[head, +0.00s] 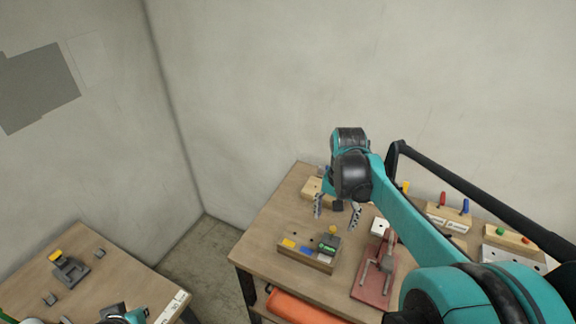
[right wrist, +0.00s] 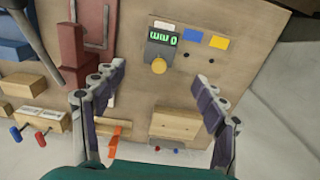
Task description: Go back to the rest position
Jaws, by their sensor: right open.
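My right gripper (head: 337,211) is above the wooden table (head: 262,248) on the right, its two fingers spread and pointing down. In the right wrist view my right gripper (right wrist: 160,84) is open, with only bare table top between its fingertips. It holds nothing. A small block with a green display (right wrist: 163,38) and a yellow knob (right wrist: 158,66) lies just beyond the fingertips in that view. My left gripper's fingers do not show; only small teal pieces of my own body show at the lower left of the head view.
A wooden block with coloured labels (head: 309,258), a red fixture (head: 367,287) and peg blocks (head: 449,216) stand on the right table. An orange case (head: 300,306) is below. A second table (head: 110,272) is at left, with floor (head: 200,249) between. Grey walls stand behind.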

